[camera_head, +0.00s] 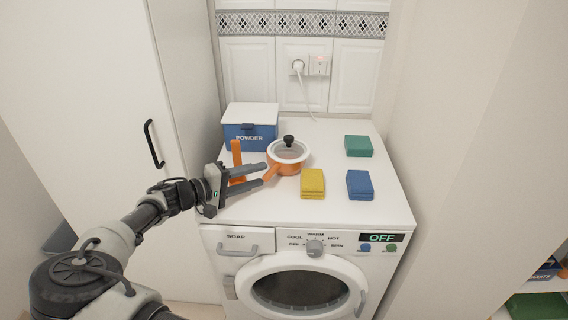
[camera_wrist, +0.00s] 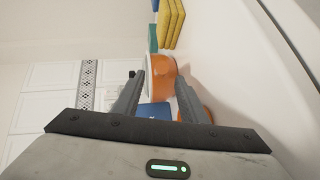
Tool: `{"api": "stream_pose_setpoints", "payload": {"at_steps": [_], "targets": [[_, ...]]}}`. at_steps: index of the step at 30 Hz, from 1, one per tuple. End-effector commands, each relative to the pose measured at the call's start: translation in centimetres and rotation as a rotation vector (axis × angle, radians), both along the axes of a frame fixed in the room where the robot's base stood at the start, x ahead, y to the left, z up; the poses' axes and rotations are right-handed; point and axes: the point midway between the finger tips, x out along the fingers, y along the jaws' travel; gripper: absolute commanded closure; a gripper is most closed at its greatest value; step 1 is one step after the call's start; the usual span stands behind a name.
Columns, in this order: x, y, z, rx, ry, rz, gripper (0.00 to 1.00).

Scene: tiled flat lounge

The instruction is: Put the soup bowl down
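The only bowl-like thing I see is a round orange pot (camera_head: 287,168) with a glass lid (camera_head: 287,153) and a black knob. In the wrist view, the orange pot (camera_wrist: 159,72) shows beyond the open fingers of my gripper (camera_wrist: 159,78). Nothing is clearly held. I cannot tell whether a finger touches the handle.
A blue powder box (camera_head: 249,139) stands behind. An upright orange piece (camera_head: 236,152) is partly hidden by my gripper. Yellow (camera_head: 312,182), blue (camera_head: 360,184) and green (camera_head: 358,146) stacks lie right of the pot. A cabinet (camera_head: 100,100) and a wall (camera_head: 450,130) flank the machine.

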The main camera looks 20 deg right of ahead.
Motion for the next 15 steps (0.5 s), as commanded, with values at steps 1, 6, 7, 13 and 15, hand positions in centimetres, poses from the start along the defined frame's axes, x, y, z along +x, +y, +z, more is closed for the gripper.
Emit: {"api": "stream_pose_setpoints", "payload": {"at_steps": [1, 6, 7, 13, 15], "targets": [[0.1, -0.4, -0.1, -0.001, 0.000, -0.002, 0.61], [0.6, -2.9, -0.6, -0.003, 0.000, -0.003, 0.61], [0.7, -3.3, -0.7, -0.003, 0.000, -0.004, 0.61], [1.4, -4.8, -1.0, -0.001, 0.000, -0.001, 0.61], [1.4, -4.9, -1.0, -0.001, 0.000, -0.001, 0.61]]}}
